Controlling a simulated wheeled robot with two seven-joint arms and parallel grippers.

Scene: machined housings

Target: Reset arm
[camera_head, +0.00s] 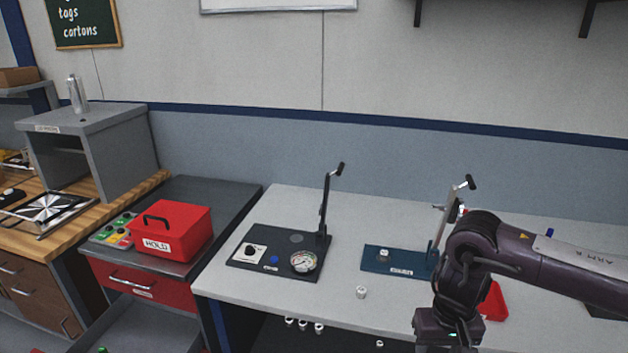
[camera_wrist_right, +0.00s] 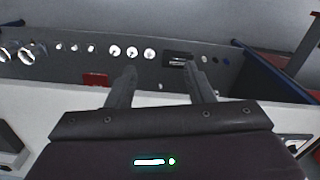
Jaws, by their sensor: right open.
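My right arm (camera_head: 590,265) reaches in from the right over the light grey bench. Its wrist hangs down at the front of the bench, and its fingertips are cut off in the head view. In the right wrist view my right gripper (camera_wrist_right: 160,82) shows two dark fingers spread apart with nothing between them. My left arm and gripper are not in view.
On the bench (camera_head: 335,215) stand a black lever fixture (camera_head: 265,268) with a gauge, a blue lever fixture (camera_head: 385,260) and a small white part (camera_head: 361,292). A red tray (camera_head: 494,300) is partly behind my arm. A red HOLD box (camera_head: 170,228) stands left.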

